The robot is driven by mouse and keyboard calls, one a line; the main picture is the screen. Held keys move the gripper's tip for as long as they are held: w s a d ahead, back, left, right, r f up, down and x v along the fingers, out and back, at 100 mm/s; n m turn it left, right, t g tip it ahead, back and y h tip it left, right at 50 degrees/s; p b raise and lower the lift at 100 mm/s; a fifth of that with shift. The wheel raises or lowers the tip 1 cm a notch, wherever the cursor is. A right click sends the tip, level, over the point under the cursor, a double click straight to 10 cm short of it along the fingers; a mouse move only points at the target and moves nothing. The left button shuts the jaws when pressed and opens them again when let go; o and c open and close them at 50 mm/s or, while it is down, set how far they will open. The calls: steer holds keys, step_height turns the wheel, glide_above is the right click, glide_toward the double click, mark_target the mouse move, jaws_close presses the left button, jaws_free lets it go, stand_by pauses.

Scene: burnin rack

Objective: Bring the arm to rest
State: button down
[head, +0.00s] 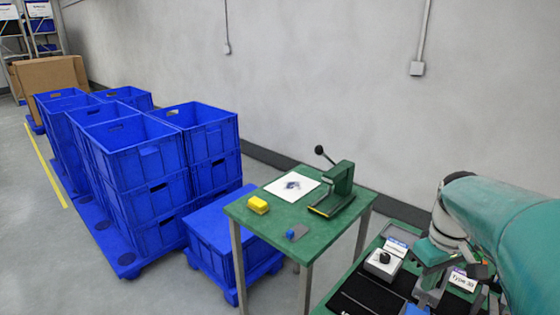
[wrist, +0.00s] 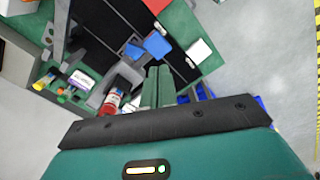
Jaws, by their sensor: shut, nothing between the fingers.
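My arm (head: 500,225) reaches in from the right edge of the head view, bent over the green bench at the lower right. My gripper (wrist: 157,84) shows at the bottom middle of the wrist view. Its two green fingers are together, with nothing between them. Below them in that view lies a green bench with black strips, a blue piece (wrist: 157,45), a red-capped item (wrist: 112,102) and small coloured parts. I cannot tell how far the fingertips are above these things. In the head view I cannot make out the fingertips clearly.
Stacked blue crates (head: 150,195) stand at the left. A device with a black knob (head: 384,260) sits on the bench near my arm. Floor is clear at the far left.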

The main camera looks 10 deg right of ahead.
steer(key=s+a+r+t, duration=0.1)
steer(key=s+a+t, duration=0.1)
steer(key=a, duration=0.9)
steer(key=s+a+r+m+t, duration=0.1)
steer(key=s+a+t, duration=0.1)
steer(key=a, duration=0.9)
steer(key=shift+s+a+r+m+t, duration=0.2)
steer(key=shift+r+m+t, duration=0.15)
steer(key=shift+t, duration=0.45)
steer(key=shift+d, duration=0.1)
